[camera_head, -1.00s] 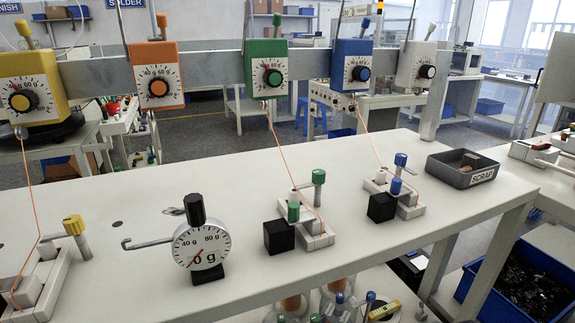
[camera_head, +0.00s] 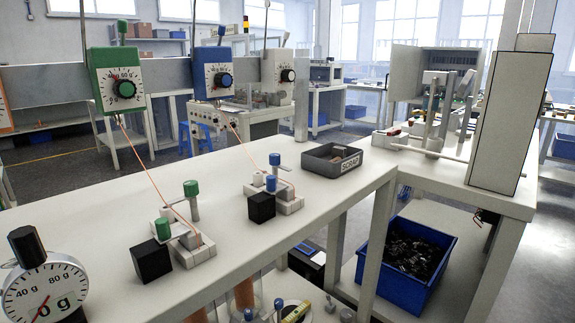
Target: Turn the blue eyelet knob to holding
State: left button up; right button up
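The blue tension box (camera_head: 215,72) hangs on the grey rail and has a white dial face with a blue knob (camera_head: 224,79). A small blue knob (camera_head: 222,31) stands on a stem at its top. An orange wire runs from the box down to a white fixture (camera_head: 289,203) on the bench. That fixture has a blue-capped post (camera_head: 274,160) and a shorter blue cap (camera_head: 271,183) behind a black block (camera_head: 261,207). I cannot tell which blue knob is the eyelet knob, nor read its setting. Neither of my grippers is in view.
The green box (camera_head: 117,80) and white box (camera_head: 278,75) flank the blue one. A green-capped fixture (camera_head: 190,244), a round gauge (camera_head: 46,290) and a grey scrap tray (camera_head: 332,159) are on the bench (camera_head: 330,195). A blue bin (camera_head: 405,265) sits below at right.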

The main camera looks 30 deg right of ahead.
aim_at(274, 159)
jog(key=z, duration=1)
